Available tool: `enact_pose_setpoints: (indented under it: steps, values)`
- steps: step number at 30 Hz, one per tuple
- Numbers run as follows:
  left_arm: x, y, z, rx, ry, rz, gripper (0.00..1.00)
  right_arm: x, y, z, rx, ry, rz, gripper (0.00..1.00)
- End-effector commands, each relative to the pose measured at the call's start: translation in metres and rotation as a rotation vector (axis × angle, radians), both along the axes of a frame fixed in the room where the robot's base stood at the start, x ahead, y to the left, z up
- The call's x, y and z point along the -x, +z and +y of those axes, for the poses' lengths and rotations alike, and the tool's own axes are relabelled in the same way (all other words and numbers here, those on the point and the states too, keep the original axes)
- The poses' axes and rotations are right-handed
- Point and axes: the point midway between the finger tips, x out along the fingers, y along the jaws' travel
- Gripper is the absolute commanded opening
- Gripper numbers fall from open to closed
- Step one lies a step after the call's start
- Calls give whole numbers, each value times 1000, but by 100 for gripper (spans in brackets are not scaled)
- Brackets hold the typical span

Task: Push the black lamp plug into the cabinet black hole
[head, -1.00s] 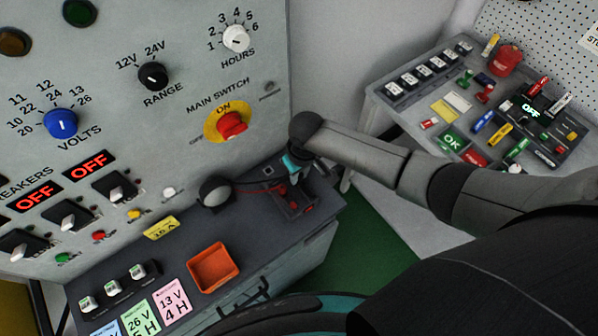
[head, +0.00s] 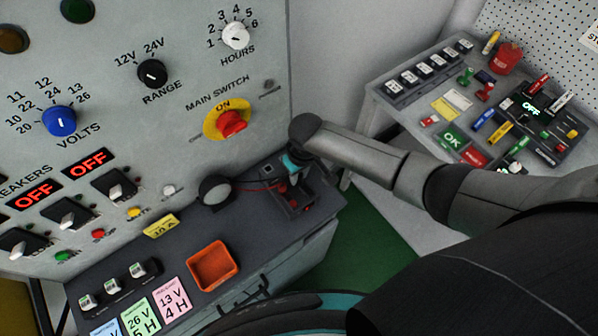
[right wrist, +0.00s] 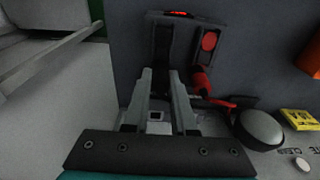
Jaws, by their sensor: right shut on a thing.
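My right gripper (head: 293,178) points down over a dark holder (head: 300,209) on the bench beside the cabinet. In the right wrist view its fingers (right wrist: 164,75) are shut on a dark piece that appears to be the black lamp plug (right wrist: 163,55), mostly hidden between them. A red plug (right wrist: 201,80) sits just right of the fingers. A red lead runs from the holder area to the round lamp (head: 215,191). A small square socket (head: 268,170) is set in the bench top near the panel. I cannot tell which opening is the black hole. My left gripper is out of view.
The cabinet panel (head: 180,110) rises behind, with a red main switch (head: 232,122). An orange tray (head: 213,266), a yellow tag (head: 161,226) and coloured cards are on the bench. A console (head: 440,125) stands at right, past a gap with green floor.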

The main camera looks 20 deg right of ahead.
Motion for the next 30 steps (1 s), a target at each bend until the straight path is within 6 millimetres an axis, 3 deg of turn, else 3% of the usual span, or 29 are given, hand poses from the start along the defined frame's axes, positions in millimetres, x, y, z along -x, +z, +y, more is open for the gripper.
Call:
enact_pose_setpoints:
  steps: [6,7,15,21,27,30]
  values:
    - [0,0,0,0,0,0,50,0,0,0,0,0,0,0]
    - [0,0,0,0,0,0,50,0,0,0,0,0,0,27]
    - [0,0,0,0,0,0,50,0,0,0,0,0,0,57]
    - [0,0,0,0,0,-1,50,0,0,0,1,0,0,59]
    - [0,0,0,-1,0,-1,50,0,0,0,1,0,0,82]
    - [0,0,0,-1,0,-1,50,0,0,0,0,0,0,84]
